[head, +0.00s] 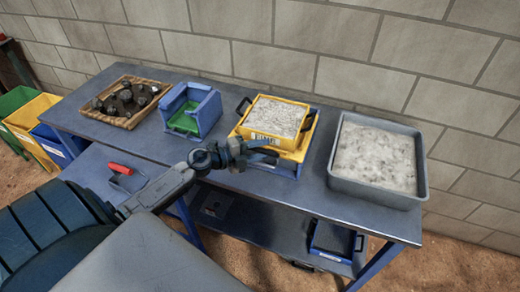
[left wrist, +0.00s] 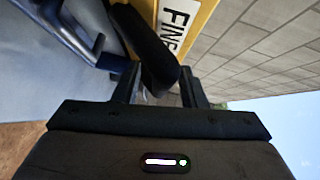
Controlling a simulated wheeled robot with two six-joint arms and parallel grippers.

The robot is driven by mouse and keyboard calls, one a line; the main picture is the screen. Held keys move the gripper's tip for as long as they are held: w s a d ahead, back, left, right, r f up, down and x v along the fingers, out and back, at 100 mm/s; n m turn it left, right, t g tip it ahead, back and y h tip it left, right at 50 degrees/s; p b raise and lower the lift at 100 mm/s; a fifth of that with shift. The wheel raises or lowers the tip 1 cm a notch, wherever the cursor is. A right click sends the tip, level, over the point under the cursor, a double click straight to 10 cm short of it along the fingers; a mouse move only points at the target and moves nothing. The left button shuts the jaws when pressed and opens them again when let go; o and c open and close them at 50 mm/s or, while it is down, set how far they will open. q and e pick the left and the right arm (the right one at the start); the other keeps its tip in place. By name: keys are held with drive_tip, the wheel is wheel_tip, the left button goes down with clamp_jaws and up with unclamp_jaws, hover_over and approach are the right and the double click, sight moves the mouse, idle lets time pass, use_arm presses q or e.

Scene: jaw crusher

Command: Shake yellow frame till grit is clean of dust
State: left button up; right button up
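The yellow frame (head: 240,130) is on the table, filled with pale grey grit (head: 275,117), with black handles at its sides. It sits over a yellow box bearing a white label, with blue beneath. In the left wrist view a black handle (left wrist: 150,50) reaches between the fingertips (left wrist: 160,88), which stand apart with a gap showing. A yellow wall with a label reading "FIN..." (left wrist: 178,18) is just beyond. I cannot tell whether the fingers touch the handle. My right gripper is not in view.
A grey tray of pale powder (head: 335,175) stands to the right. A blue bin with green inside (head: 205,115) and a wicker tray of dark rocks (head: 85,112) stand left. A red-handled tool (head: 121,169) lies on the lower left surface. A brick wall (head: 330,55) closes the back.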

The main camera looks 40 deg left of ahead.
use_arm(q)
drive_tip(key=shift+s+a, duration=0.1)
drive_tip(key=b+v, duration=0.2)
drive_tip(key=v, duration=0.4)
drive_tip(key=shift+p+v, duration=0.95)
drive_tip(key=shift+v, duration=1.35)
